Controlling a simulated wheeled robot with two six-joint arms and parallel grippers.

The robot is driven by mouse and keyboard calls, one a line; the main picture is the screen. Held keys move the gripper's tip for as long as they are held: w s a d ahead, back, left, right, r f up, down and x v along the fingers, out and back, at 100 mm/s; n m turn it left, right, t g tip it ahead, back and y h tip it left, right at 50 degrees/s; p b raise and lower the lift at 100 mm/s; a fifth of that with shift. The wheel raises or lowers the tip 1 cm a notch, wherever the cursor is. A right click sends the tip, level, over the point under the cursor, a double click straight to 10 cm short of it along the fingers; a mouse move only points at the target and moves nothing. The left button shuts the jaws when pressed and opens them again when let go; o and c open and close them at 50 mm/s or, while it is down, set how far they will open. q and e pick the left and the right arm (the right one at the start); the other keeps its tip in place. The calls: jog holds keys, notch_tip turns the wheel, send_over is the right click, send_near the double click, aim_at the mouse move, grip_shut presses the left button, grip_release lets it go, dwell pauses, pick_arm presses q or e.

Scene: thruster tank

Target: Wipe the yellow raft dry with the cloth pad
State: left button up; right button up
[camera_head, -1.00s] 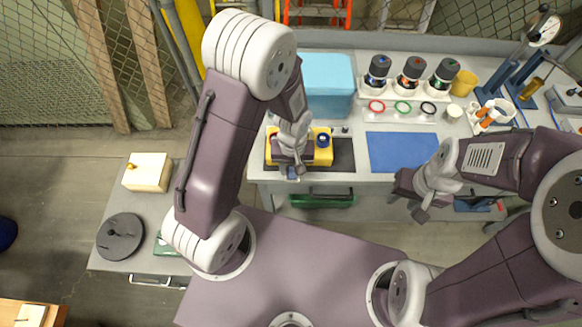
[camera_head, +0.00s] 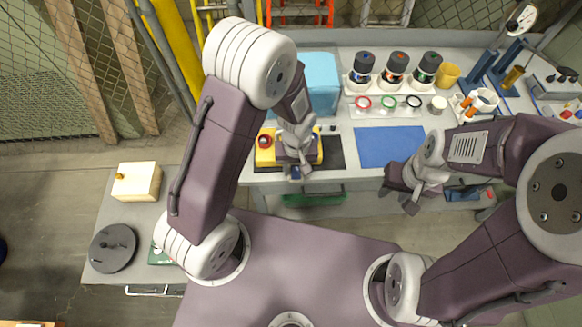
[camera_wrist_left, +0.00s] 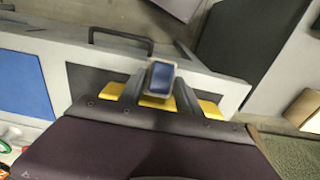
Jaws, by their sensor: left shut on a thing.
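The yellow raft (camera_head: 264,157) lies on a black mat (camera_head: 335,152) at the front edge of the grey counter. A red round part shows at its left end. My left gripper (camera_head: 296,170) is over the raft's right half, hiding much of it. It is shut on a small block with a blue face, seemingly the cloth pad (camera_wrist_left: 161,77), between its fingers. In the left wrist view, yellow parts of the raft (camera_wrist_left: 210,109) show on both sides of the fingers. I cannot tell whether the pad touches the raft. My right gripper (camera_head: 398,199) is open and empty before the counter.
A light-blue box (camera_head: 318,80) stands behind the raft. A blue mat (camera_head: 388,147) lies to its right, bare. Several dark-capped bottles (camera_head: 396,68), coloured rings and a yellow cup (camera_head: 447,75) stand farther back. A side table at left holds a cream box (camera_head: 137,182) and a dark disc.

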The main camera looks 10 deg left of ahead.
pick_arm(q)
jog(key=shift+d, duration=0.25)
jog(key=shift+w+d, duration=0.2)
jog(key=shift+d, duration=0.3)
jog(key=shift+w+d, duration=0.2)
jog(key=shift+d, duration=0.3)
jog(key=shift+s, duration=0.15)
jog(key=shift+s+d, duration=0.15)
jog(key=shift+s, duration=0.3)
notch_tip(320, 180, up, 6)
jog(key=p, duration=0.5)
jog(key=shift+p, duration=0.35)
